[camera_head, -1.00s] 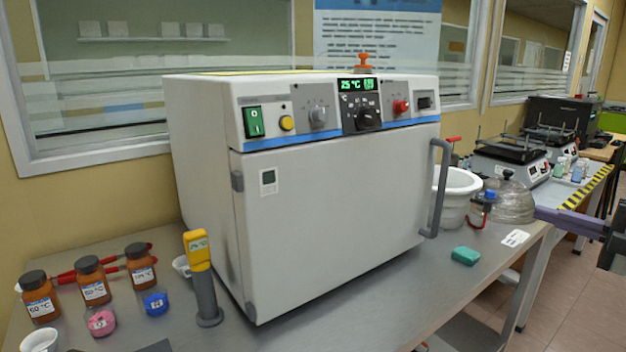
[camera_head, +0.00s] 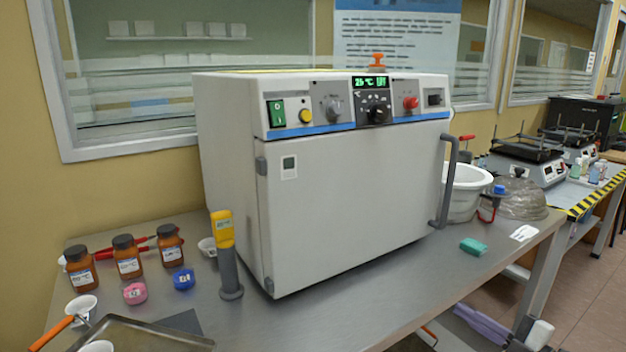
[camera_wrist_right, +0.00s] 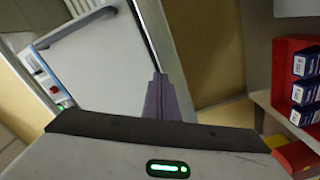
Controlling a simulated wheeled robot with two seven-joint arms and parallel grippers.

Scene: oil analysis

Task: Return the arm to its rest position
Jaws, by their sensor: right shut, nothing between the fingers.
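My right gripper (camera_head: 465,315) is low at the bottom right of the head view, with its purple-grey fingers at the level of the table's front edge and below the tabletop. It is shut and empty. The closed fingers also show in the right wrist view (camera_wrist_right: 160,98), pointing away from the camera. My left gripper is not in view.
A large white oven (camera_head: 350,195) stands shut on the steel table (camera_head: 330,315). Brown bottles (camera_head: 125,258), a yellow-topped thermometer (camera_head: 224,235) and a tray (camera_head: 140,335) are at left. A green block (camera_head: 473,246) lies right. A red bin (camera_wrist_right: 290,75) shows in the wrist view.

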